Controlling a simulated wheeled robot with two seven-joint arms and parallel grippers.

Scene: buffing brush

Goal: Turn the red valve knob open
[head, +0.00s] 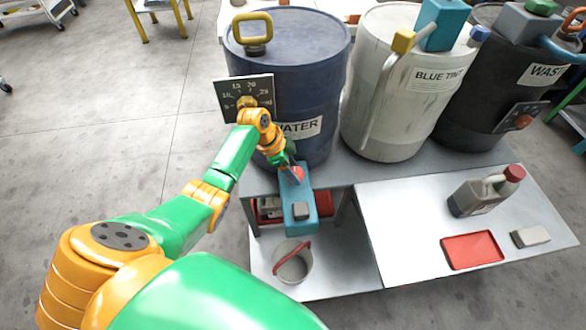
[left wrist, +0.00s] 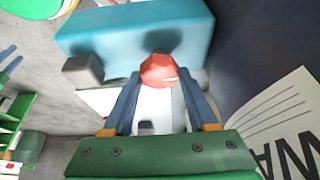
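The red valve knob (head: 298,174) is on a teal valve body (head: 300,205) low on the front of the blue WATER drum (head: 312,85). My left gripper (head: 291,168) is at the knob and partly covers it in the head view. In the left wrist view, the red knob (left wrist: 158,71) lies between the two fingertips of my left gripper (left wrist: 160,78). The fingers stand apart, one on each side, with what looks like a thin gap; contact is not clear. The teal body (left wrist: 135,35) is behind the knob. My right gripper is not in view.
A grey bucket with a red handle (head: 293,261) stands below the valve. A dial plate (head: 232,88) is left of the drum. The white BLUE TINT drum (head: 390,100) and black WASTE drum (head: 475,115) stand right.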

